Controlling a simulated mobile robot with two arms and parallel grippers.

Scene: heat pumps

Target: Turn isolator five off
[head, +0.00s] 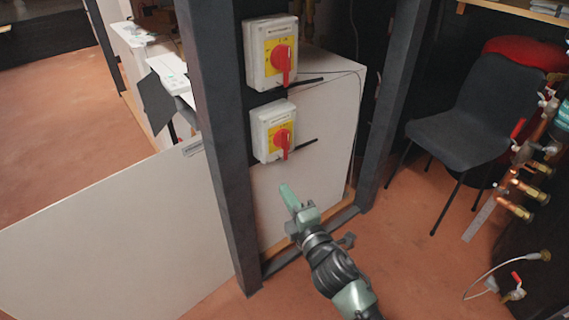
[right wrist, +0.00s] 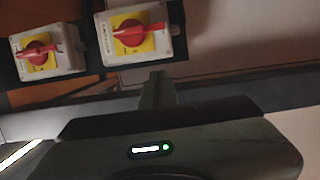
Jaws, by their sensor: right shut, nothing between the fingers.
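Two grey isolator boxes with yellow plates and red rotary handles are mounted one above the other on a dark post. In the head view these are the upper isolator (head: 256,72) and the lower isolator (head: 262,144). Both red handles point downward. Their labels are too small to read, so I cannot tell which is isolator five. My right gripper (head: 288,196) is shut and empty, below the lower isolator and apart from it. In the right wrist view the gripper fingers (right wrist: 158,88) are below the larger, right-hand isolator box (right wrist: 117,57). My left gripper is not in view.
A dark frame upright (head: 395,100) stands to the right of the isolators, with a white cabinet (head: 335,110) behind. A white panel (head: 120,240) is at the left. A dark chair (head: 470,105) and copper pipework with valves (head: 530,190) are at the right.

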